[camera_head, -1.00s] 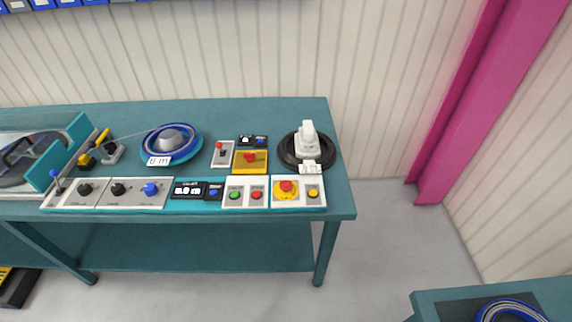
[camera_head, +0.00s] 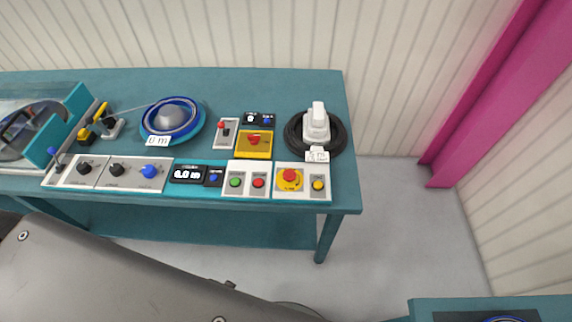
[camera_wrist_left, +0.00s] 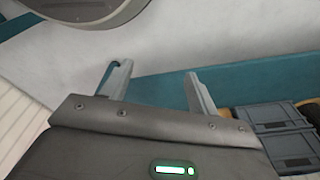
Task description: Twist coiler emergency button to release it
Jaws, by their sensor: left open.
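The coiler's emergency button is a red mushroom head (camera_head: 290,176) on a yellow disc, set in a white panel at the front right of the teal bench (camera_head: 270,85). A second red button sits on a yellow box (camera_head: 253,143) behind it. In the left wrist view my left gripper (camera_wrist_left: 155,80) is open, its two grey fingers spread with nothing between them. The emergency button does not show in that view. In the head view only my left arm shows, low at the left, well in front of the bench; its gripper is out of frame there. My right gripper is not in view.
Next to the emergency button are a yellow button (camera_head: 318,185), a green button (camera_head: 236,182) and a red button (camera_head: 258,183). A black reel with a white fitting (camera_head: 317,125) stands behind. A blue cable reel (camera_head: 171,117) is further left. Floor right of the bench is clear.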

